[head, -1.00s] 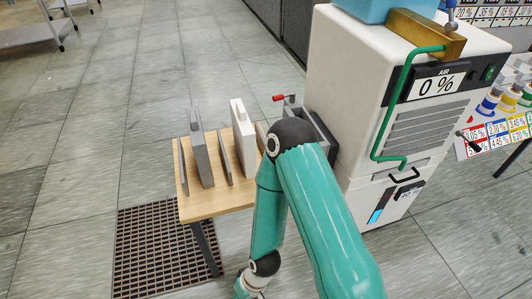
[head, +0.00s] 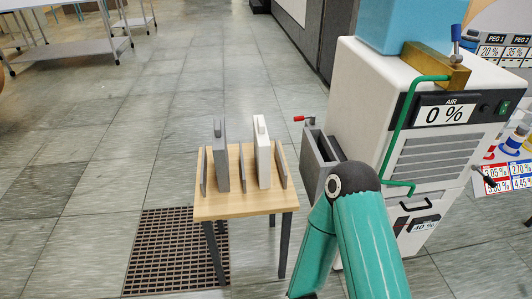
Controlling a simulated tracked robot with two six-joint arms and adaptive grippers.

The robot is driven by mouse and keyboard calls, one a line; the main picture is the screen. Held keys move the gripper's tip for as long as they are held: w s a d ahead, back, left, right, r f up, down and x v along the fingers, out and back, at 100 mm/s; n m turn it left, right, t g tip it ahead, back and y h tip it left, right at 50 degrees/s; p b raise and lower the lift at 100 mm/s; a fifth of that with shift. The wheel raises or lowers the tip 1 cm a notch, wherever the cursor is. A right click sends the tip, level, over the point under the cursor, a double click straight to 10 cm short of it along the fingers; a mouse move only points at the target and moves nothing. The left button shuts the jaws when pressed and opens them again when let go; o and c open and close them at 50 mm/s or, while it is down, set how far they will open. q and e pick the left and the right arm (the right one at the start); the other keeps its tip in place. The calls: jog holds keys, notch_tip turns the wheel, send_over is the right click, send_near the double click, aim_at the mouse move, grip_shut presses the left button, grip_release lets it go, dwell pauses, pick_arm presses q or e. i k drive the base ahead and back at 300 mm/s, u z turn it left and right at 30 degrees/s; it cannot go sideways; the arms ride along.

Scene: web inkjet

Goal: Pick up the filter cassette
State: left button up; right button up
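Two upright flat cassettes stand on a small wooden table: a grey cassette (head: 221,160) on the left and a white cassette (head: 262,155) on the right. Each has a small grip piece on top. They stand between thin grey upright dividers, such as the middle divider (head: 241,168). I cannot tell from the picture which one is the filter cassette. My green arm comes in from the bottom right, in front of the machine and to the right of the table. Neither of my grippers is in view.
The wooden table (head: 240,207) stands over a dark floor grate (head: 165,250). A grey open housing (head: 314,160) with a red-handled lever (head: 305,118) is on the side of the white machine (head: 360,100), which reads AIR 0 %. The floor left of the table is clear.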

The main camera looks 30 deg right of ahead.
aim_at(262, 144)
jog(key=z, duration=0.05)
jog(key=i, duration=1)
jog(key=u, duration=0.05)
